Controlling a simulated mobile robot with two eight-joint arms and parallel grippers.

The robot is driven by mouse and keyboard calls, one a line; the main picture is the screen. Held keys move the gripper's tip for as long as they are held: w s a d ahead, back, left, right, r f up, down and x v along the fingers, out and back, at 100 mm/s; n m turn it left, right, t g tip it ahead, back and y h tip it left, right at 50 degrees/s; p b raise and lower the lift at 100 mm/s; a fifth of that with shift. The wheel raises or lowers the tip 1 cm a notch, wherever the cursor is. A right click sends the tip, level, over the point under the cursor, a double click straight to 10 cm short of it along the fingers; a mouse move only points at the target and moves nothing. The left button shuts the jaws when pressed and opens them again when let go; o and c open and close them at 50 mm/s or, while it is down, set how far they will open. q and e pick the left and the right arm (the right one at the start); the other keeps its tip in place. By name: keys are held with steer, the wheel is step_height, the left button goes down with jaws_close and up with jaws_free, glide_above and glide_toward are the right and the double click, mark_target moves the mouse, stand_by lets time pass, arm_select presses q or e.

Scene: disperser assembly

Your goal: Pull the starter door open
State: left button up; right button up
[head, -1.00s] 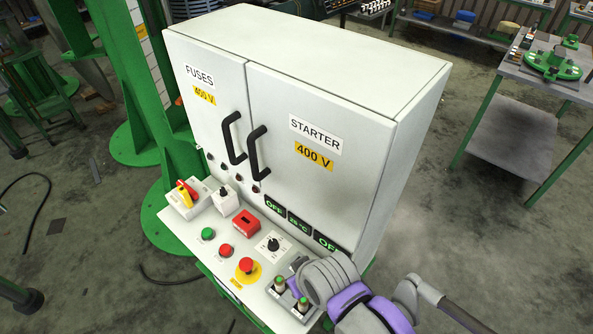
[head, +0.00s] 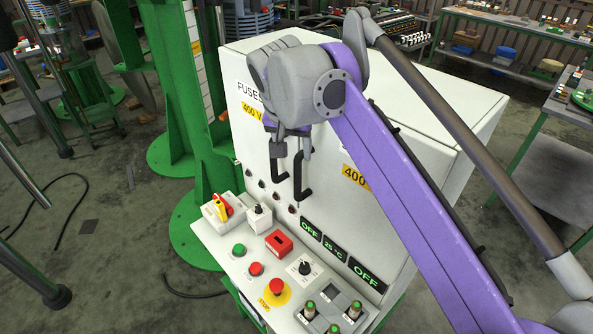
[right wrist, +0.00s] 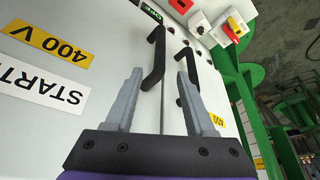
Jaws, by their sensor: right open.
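The white starter door (head: 328,195) is closed on the cabinet, its 400 V label partly hidden by my right arm in the head view. Its black handle (head: 300,182) also shows in the right wrist view (right wrist: 155,58), upside down beside the START label (right wrist: 45,87). My right gripper (head: 290,142) is open in front of the upper part of the handles. In the right wrist view its fingers (right wrist: 160,74) are spread to either side of the starter handle, not shut on it. The fuses door handle (head: 276,158) is just left of it. My left gripper is out of view.
Below the doors is a control panel (head: 232,262) with a red stop button (head: 277,287), a green button and several switches. Green columns (head: 190,130) stand left of the cabinet. A work table (head: 550,160) stands to the right.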

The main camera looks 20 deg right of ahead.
mark_target(297, 165)
steer(key=x, duration=0.9)
steer(key=shift+f+b, duration=0.2)
steer(key=shift+b, duration=0.15)
steer(key=shift+c, duration=0.2)
jaws_close()
stand_by(0.7)
